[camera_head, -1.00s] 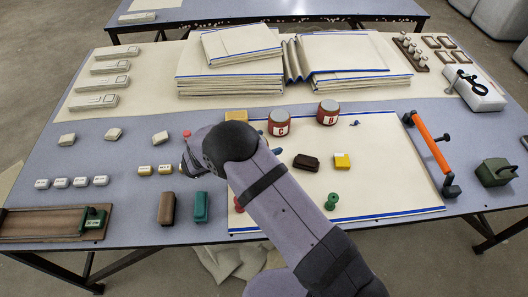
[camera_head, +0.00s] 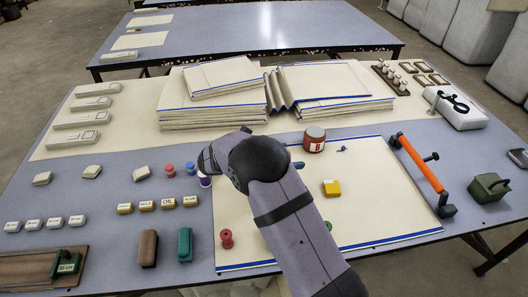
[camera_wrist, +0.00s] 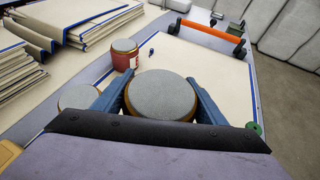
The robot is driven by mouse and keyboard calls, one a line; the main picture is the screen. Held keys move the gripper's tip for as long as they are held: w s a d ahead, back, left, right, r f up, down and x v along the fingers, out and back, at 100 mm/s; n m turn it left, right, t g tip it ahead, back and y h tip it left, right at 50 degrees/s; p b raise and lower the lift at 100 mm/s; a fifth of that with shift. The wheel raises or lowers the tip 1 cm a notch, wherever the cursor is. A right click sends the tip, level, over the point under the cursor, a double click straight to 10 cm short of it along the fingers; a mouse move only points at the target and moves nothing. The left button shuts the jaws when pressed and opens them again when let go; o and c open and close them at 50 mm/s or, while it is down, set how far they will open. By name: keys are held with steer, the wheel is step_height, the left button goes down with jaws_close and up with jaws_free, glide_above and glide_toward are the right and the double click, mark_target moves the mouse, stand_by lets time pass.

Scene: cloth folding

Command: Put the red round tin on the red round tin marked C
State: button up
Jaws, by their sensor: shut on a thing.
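My gripper (camera_wrist: 160,88) is shut on a round tin (camera_wrist: 162,97) with a grey lid and a brownish rim; I see it from above in the wrist view, its side mostly hidden. A second grey-lidded round tin (camera_wrist: 77,97) stands left of my left finger, partly covered by it; its label is not visible. A red round tin with a white label (camera_head: 314,139) stands on the cream cloth beyond my gripper; it also shows in the wrist view (camera_wrist: 124,54). In the head view my arm hides the held tin and the tin beside it.
Stacked folded cloths (camera_head: 215,115) stand behind. Spools and small labelled blocks lie left. The cloth's right part is mostly clear.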

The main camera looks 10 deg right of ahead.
steer(key=w+d+r+t+b, duration=0.1)
steer(key=w+d+r+b, duration=0.2)
steer(key=w+d+r, duration=0.4)
steer(key=w+a+r+n+t+y, duration=0.1)
steer(key=w+a+n+t+y, duration=0.5)
steer(key=w+a+n, duration=0.3)
steer(key=shift+w+a+r+t+y, duration=0.15)
steer(key=shift+w+a+t+y, duration=0.4)
steer(key=shift+y, duration=0.25)
steer(key=shift+s, duration=0.1)
steer(key=shift+f+b, duration=0.7)
steer(key=shift+f, duration=4.35)
steer(key=shift+f, duration=0.1)
